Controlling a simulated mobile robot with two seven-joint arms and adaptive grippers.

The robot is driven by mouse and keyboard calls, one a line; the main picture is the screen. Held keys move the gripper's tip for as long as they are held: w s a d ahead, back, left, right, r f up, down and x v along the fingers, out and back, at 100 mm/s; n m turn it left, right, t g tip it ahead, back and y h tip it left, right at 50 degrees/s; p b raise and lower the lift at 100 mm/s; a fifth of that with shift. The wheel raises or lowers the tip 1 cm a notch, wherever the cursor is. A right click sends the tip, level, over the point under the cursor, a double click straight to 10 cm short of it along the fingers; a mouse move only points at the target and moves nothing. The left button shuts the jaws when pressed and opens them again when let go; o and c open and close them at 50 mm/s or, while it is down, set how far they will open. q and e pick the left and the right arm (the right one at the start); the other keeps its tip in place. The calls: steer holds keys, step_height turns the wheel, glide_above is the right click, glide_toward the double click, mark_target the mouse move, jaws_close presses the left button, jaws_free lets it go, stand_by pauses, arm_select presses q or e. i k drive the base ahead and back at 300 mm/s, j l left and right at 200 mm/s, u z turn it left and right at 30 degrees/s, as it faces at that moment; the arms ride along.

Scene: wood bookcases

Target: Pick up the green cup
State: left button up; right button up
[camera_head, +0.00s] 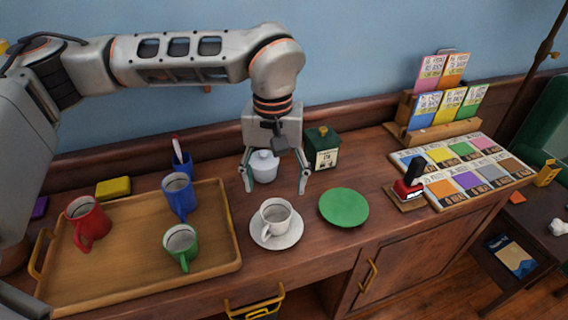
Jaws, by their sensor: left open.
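The green cup (181,243) stands upright near the right edge of a wooden tray (110,278), its handle toward the front. A red cup (88,221) and a taller blue cup (179,196) also stand on the tray. My left gripper (275,186) points down with its fingers apart, to the right of and behind the green cup. A white lidded pot (264,166) shows between its fingers, and it looks empty. My right gripper does not show.
A white cup (275,214) on a saucer (288,237) stands just in front of my left gripper. A green plate (344,207), a dark green box (323,148), a stamp (409,184) and colour cards (466,170) are to the right. The wall closes off the back.

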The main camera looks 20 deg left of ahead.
mark_target(180, 240)
steer(key=k, duration=1)
